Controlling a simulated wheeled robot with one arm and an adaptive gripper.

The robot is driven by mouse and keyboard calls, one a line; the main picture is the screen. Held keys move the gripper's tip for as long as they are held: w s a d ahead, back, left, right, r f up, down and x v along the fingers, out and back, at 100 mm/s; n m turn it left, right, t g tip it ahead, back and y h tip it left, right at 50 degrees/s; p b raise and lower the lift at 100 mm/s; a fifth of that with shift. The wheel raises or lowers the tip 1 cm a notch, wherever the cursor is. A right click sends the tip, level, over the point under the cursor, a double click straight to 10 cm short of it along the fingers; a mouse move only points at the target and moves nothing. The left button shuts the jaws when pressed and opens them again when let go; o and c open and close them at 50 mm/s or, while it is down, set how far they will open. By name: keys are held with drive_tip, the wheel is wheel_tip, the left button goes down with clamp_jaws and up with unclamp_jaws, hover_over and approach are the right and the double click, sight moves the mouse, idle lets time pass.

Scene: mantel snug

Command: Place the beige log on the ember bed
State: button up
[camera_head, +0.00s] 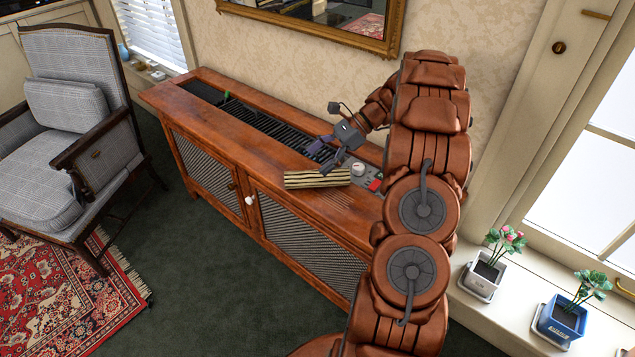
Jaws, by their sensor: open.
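The beige log (317,179), a striped tan block with dark lines, lies on the top of the wooden cabinet near its front edge. My gripper (320,163) is open just behind and above the log, its dark fingers apart. No log shows between the fingers; I cannot tell whether a fingertip touches the log. A long recess with a black slatted grate (262,121) runs along the cabinet top, behind and left of the log. I cannot clearly tell an ember bed apart from this grate. My arm hides the cabinet's right end.
The wooden cabinet (180,97) stands against the wall under a gilt-framed mirror (390,45). A small white round item (358,169) and a red item (375,185) sit right of the log. A small green item (227,95) stands by the recess. An armchair (60,130) is left.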

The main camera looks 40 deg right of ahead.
sight(344, 170)
drive_tip(key=d+f+m+t, duration=0.1)
drive_tip(key=d+f, duration=0.1)
drive_tip(key=d, duration=0.1)
drive_tip(key=d+f+m+t+b, duration=0.1)
drive_tip(key=d+f, duration=0.1)
drive_tip(key=d, duration=0.2)
drive_tip(key=d+f+m+t+y, duration=0.1)
drive_tip(key=d+f+m, duration=0.1)
drive_tip(key=d, duration=0.2)
drive_tip(key=shift+s+f+t, duration=0.3)
drive_tip(key=shift+f, duration=0.05)
drive_tip(key=shift+x, duration=1)
drive_tip(key=shift+f+x, duration=0.15)
drive_tip(key=shift+x, duration=0.85)
drive_tip(key=shift+f+x, duration=0.15)
drive_tip(key=shift+x, duration=0.8)
drive_tip(key=shift+w+a+f, duration=0.35)
drive_tip(key=shift+w+a, duration=0.1)
drive_tip(key=shift+w, duration=0.05)
clamp_jaws()
